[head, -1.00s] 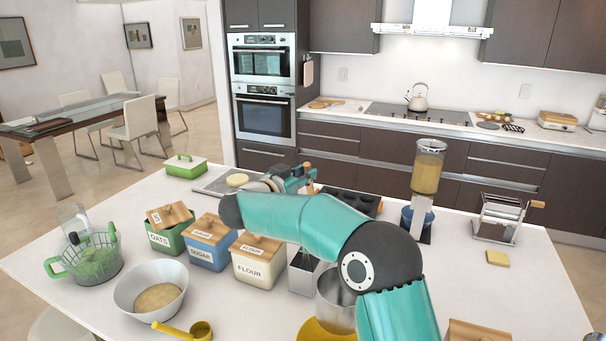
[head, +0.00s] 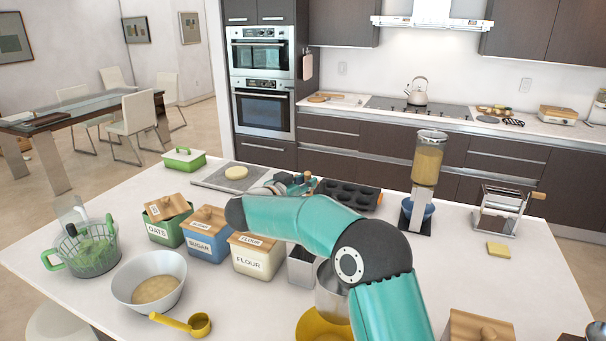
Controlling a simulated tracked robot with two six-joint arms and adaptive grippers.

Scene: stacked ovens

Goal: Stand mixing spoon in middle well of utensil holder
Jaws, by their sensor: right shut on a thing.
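My right gripper (head: 292,184) is at the far side of the white island, beyond the flour canister, partly hidden by my teal right arm. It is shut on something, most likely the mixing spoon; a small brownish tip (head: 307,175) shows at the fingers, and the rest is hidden. The utensil holder (head: 301,271) looks like the grey metal box right of the flour canister. My arm covers its top, so its wells cannot be seen. The gripper is beyond the holder and apart from it in the picture. My left gripper is not in view.
Oats (head: 164,222), sugar (head: 209,237) and flour (head: 258,257) canisters stand in a row left of the holder. A metal mixer bowl (head: 331,295) is close on its right. A dark muffin tin (head: 348,196) and a dispenser (head: 428,165) are behind. The right counter has free room.

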